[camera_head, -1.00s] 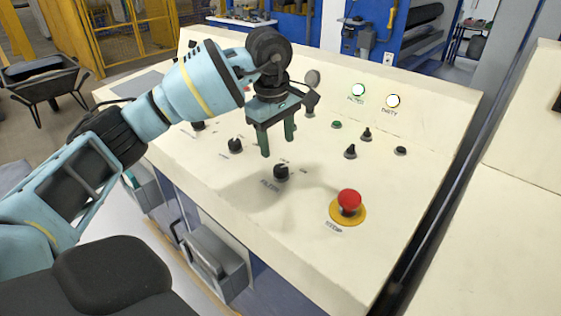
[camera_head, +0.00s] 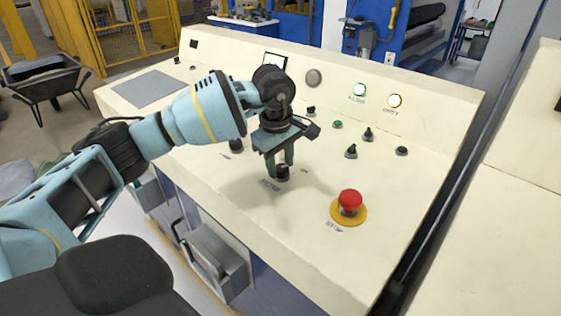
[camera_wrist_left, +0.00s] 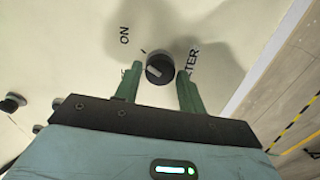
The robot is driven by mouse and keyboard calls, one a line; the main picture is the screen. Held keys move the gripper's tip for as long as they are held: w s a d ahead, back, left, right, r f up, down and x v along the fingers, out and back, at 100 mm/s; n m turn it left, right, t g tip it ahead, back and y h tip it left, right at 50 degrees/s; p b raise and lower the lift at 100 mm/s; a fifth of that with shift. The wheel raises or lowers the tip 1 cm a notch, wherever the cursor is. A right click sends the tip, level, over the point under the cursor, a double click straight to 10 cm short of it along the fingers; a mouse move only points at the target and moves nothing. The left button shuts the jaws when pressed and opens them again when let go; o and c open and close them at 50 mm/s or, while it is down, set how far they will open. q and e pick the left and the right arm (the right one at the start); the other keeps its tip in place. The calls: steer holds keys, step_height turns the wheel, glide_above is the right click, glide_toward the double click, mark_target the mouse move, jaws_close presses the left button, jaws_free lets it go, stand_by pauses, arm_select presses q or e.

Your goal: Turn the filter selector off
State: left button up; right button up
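The filter selector (camera_head: 283,174) is a small black knob on the cream sloped panel, above a partly readable FILTER label. In the left wrist view the selector (camera_wrist_left: 159,68) has a pale mark on its left side, and the word ON stands to its upper left. My left gripper (camera_head: 280,166) is at the knob, pointing down. Its two green fingers (camera_wrist_left: 160,73) are open on either side of the knob, with narrow gaps showing. The FILTER lamp (camera_head: 360,90) glows green. My right gripper is not in view.
A red stop button (camera_head: 349,201) on a yellow base stands right of the selector. Other black knobs (camera_head: 351,151) and a green button (camera_head: 338,124) lie farther up the panel. Another black knob (camera_head: 236,146) is left of the gripper.

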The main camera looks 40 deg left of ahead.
arm_select(q)
steer(key=c, duration=0.6)
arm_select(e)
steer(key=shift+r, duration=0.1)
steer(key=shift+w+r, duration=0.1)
arm_select(q)
steer(key=n+p, duration=0.2)
steer(key=n, duration=0.1)
steer(key=shift+r+n, duration=0.15)
steer(key=shift+n, duration=0.15)
steer(key=n+p, duration=0.2)
steer(key=n, duration=0.1)
steer(key=shift+n, duration=0.4)
steer(key=n+p, duration=0.2)
steer(key=n, duration=0.2)
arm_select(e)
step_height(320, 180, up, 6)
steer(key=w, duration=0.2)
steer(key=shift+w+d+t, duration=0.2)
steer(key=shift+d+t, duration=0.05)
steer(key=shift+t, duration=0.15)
arm_select(q)
steer(key=shift+n, duration=0.4)
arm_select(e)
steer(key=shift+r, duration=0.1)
arm_select(q)
steer(key=shift+f, duration=0.2)
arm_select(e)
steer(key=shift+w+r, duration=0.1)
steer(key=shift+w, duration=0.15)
